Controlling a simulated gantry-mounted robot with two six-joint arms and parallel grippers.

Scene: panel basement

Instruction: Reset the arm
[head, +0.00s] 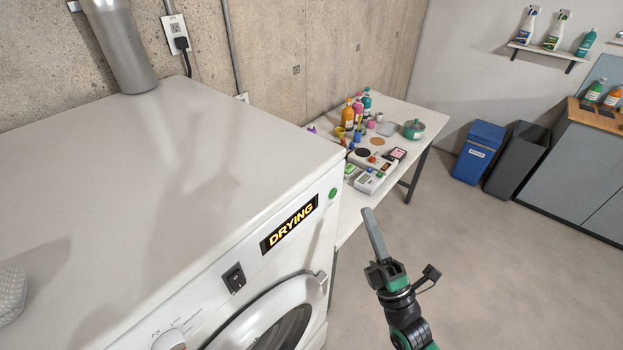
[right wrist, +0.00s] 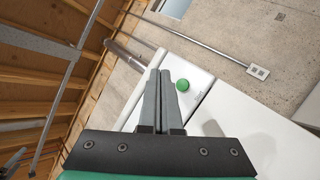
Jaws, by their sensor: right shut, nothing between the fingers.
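My right gripper (head: 372,232) is raised in the air to the right of the white dryer (head: 170,150), in front of the table. Its fingers are together, with nothing between them. In the right wrist view the shut fingers (right wrist: 163,80) point up toward the dryer, with a green button (right wrist: 182,85) just right of their tips. In the head view the green button (head: 333,193) is on the dryer's front panel, beside a lit display (head: 290,225) reading DRYING. The gripper looks apart from the dryer. My left gripper is not in view.
The dryer's round door (head: 268,318) is at the bottom of the head view. A white table (head: 350,215) with bottles and small items stands behind my gripper. A blue bin (head: 479,152), a dark bin (head: 516,160) and a grey cabinet (head: 575,175) are at right. The floor at lower right is clear.

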